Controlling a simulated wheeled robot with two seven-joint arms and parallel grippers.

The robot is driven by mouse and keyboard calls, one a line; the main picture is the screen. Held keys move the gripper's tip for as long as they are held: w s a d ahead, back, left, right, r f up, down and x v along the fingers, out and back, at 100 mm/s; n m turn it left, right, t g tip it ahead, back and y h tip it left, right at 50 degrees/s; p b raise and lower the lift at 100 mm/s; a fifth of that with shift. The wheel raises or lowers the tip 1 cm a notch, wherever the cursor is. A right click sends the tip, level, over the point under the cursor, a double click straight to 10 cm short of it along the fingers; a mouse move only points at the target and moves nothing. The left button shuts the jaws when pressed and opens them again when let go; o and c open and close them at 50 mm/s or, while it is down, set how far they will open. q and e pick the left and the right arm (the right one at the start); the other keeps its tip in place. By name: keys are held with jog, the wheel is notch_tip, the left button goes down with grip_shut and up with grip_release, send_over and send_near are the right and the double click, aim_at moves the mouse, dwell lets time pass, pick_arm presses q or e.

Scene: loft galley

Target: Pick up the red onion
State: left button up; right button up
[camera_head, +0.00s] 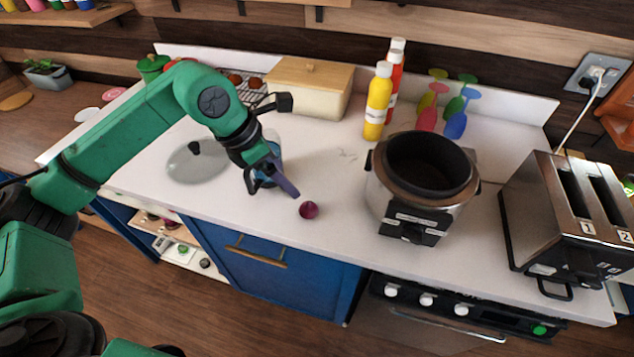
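The red onion (309,210) is a small, round, dark purple-red thing on the white countertop, near its front edge and left of the slow cooker. My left gripper (276,186) is just to the left of the onion and a little above the counter. Its fingers point down and to the right, and one fingertip ends close to the onion without visibly holding it. The fingers look spread apart with nothing seen between them. My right gripper does not show.
A slow cooker (403,207) stands to the right, with a toaster (535,215) beyond it. A glass lid (183,166) lies left of my gripper. A bread box (305,107), yellow bottle (378,100) and colored glasses (456,125) stand behind. The counter around the onion is clear.

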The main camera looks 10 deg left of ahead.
pick_arm(q)
jog(key=w, duration=0.1)
jog(key=p, duration=0.4)
send_near(304, 206)
notch_tip(304, 206, down, 2)
jog(key=d, duration=0.1)
jog(key=p+x, duration=0.1)
jog(key=x, duration=0.1)
jog(key=p+x, duration=0.1)
jog(key=x, duration=0.1)
jog(key=p+x, duration=0.1)
jog(key=x, duration=0.2)
jog(key=shift+w+a, duration=0.15)
jog(key=shift+w, duration=0.25)
jog(key=shift+f, duration=0.35)
jog(key=shift+s, duration=0.15)
jog(key=c, duration=1.5)
jog(key=shift+o, duration=0.2)
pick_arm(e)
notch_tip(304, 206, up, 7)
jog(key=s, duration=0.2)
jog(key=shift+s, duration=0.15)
